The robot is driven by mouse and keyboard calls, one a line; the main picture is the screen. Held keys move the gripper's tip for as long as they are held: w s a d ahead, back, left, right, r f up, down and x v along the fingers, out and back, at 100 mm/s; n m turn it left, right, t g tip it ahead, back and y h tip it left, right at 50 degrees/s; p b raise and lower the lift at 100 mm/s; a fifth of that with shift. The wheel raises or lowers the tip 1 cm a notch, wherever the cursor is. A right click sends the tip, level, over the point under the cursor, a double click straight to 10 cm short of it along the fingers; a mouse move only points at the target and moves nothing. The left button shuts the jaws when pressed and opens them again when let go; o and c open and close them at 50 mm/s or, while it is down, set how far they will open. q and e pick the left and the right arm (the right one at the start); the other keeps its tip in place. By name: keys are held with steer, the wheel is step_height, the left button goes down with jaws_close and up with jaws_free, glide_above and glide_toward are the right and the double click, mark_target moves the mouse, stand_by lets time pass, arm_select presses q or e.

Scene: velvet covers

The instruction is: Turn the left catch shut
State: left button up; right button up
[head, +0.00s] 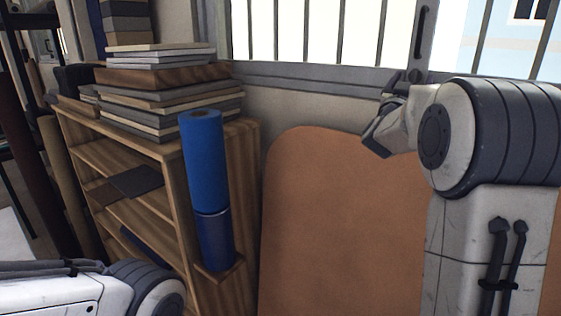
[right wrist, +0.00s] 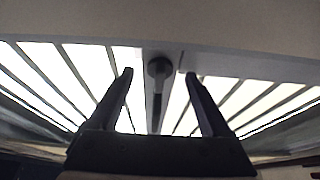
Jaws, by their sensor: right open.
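A dark window catch (head: 423,35) with a long lever is on the grey upright of the window frame in the head view. Its lever points up from a round pivot near the sill. In the right wrist view the catch (right wrist: 159,69) shows as a round knob with a lever, between my open fingers in the picture. My right gripper (head: 384,118) is open and empty, just below and left of the pivot in the head view; it also shows in the right wrist view (right wrist: 158,80). I cannot tell its distance from the lever. My left gripper is out of view.
Window bars (head: 340,30) flank the catch above the sill (head: 300,78). A brown padded panel (head: 335,215) stands below. A wooden shelf (head: 245,165) with stacked boards (head: 165,100) and a blue roll (head: 204,160) stands at left.

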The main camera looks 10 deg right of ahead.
steer(key=b+v, duration=0.5)
steer(key=v, duration=0.5)
steer(key=w+a+f+n+y, duration=0.1)
steer(key=a+f+n+y, duration=0.2)
steer(key=a+f+y, duration=0.2)
steer(key=w+a+f+n+y, duration=0.1)
steer(key=a+f+n+y, duration=0.3)
steer(key=a, duration=0.8)
steer(key=w+a+f+n+y+p, duration=0.1)
steer(key=a+f+n+y, duration=0.2)
steer(key=a+f+y, duration=0.3)
steer(key=shift+w+a+f+t+y, duration=0.2)
steer(key=shift+a+t+y, duration=0.1)
steer(key=shift+a+y, duration=1.15)
steer(key=shift+s+a+h, duration=0.1)
steer(key=shift+a+h, duration=0.15)
steer(key=s+a+f+n+g+y, duration=0.45)
steer(key=s+a+f+g, duration=0.35)
steer(key=s+a+f, duration=0.5)
steer(key=s+d+f+n+g+h, duration=0.1)
steer(key=s+f+g+h, duration=0.1)
steer(key=s, duration=0.8)
steer(key=s+d+f+n+g+h, duration=0.1)
steer(key=s+f+g, duration=0.4)
steer(key=s, duration=0.5)
steer(key=shift+s+d+f+n+h, duration=0.25)
steer(key=shift+d+n+h, duration=0.1)
steer(key=shift+d+n, duration=0.3)
